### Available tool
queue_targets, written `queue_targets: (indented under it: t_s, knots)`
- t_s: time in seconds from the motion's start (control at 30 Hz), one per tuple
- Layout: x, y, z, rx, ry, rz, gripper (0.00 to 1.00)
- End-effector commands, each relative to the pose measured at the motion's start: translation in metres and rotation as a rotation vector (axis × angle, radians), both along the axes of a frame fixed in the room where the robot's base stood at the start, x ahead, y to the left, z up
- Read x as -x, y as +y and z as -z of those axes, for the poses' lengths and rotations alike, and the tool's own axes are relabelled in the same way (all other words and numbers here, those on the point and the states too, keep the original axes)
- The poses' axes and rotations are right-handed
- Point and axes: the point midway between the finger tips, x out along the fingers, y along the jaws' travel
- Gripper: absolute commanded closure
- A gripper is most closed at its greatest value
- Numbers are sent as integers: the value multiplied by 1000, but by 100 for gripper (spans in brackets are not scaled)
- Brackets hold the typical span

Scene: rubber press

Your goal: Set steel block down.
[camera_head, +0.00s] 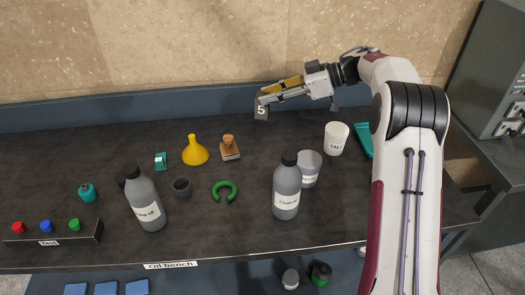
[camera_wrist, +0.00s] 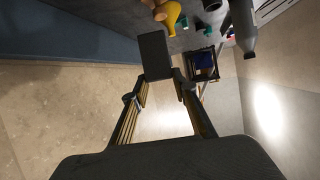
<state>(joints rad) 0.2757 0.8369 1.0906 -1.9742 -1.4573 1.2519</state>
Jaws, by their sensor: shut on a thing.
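The steel block (camera_head: 262,112) is a small dark grey block with a white "5" on it. My gripper (camera_head: 268,97) is shut on it and holds it in the air above the back of the bench, near the back edge strip. In the wrist view the block (camera_wrist: 154,55) shows as a dark rectangle between the tips of my gripper (camera_wrist: 160,85). The dark bench top (camera_head: 255,165) lies below, with a gap that I cannot measure.
A wooden stamp (camera_head: 229,149), a yellow funnel (camera_head: 195,150) and a green ring (camera_head: 224,191) stand left of the block. A grey bottle (camera_head: 287,190), a grey cup (camera_head: 309,168) and a white talc cup (camera_head: 336,138) stand nearer my arm. The back left bench is clear.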

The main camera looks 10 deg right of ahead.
Motion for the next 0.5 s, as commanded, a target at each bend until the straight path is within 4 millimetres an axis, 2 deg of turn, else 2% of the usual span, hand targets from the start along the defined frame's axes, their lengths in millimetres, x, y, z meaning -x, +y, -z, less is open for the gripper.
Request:
queue_targets:
  t_s: [0.23,0.5]
  knots:
    - [5,8,12,2,9,51,100]
    - [3,5,37,19,13,107,100]
